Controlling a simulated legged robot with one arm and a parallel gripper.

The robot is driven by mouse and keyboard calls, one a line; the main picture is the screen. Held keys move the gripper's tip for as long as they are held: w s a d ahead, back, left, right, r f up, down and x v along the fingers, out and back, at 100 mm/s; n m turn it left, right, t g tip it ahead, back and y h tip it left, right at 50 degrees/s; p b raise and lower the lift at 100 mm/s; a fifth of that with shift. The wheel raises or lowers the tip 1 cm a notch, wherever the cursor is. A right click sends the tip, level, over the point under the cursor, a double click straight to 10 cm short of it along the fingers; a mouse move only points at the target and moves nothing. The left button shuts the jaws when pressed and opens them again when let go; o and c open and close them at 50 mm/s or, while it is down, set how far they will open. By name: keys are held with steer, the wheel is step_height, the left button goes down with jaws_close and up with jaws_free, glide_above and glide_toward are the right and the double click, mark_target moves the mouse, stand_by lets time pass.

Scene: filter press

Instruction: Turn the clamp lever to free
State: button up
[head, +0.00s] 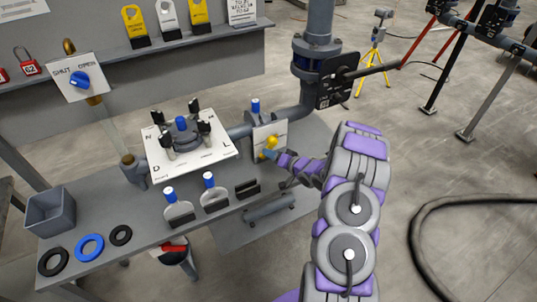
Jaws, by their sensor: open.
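A white plate (262,133) stands at the right end of the bench, with a yellow knob or lever end (270,142) in front of it. Its lettering is too small to read, so I cannot tell for sure that this is the clamp lever. My gripper (270,154) is open, just below the yellow part and very close to it; I cannot tell whether they touch. The fingers are small and partly merge with the plate. The filter press (181,133), a round housing with several black-topped clamps and a blue knob, sits on a lettered white board left of my gripper.
A vertical pipe with a black lever valve (336,88) rises behind my arm. Blue-topped fittings (173,207) stand along the bench front, with a red-handled valve (172,248) below. A grey bin (51,211) and rings lie left. A hose (425,240) curves on open floor at right.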

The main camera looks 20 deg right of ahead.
steer(key=shift+x, duration=1.5)
jaws_close()
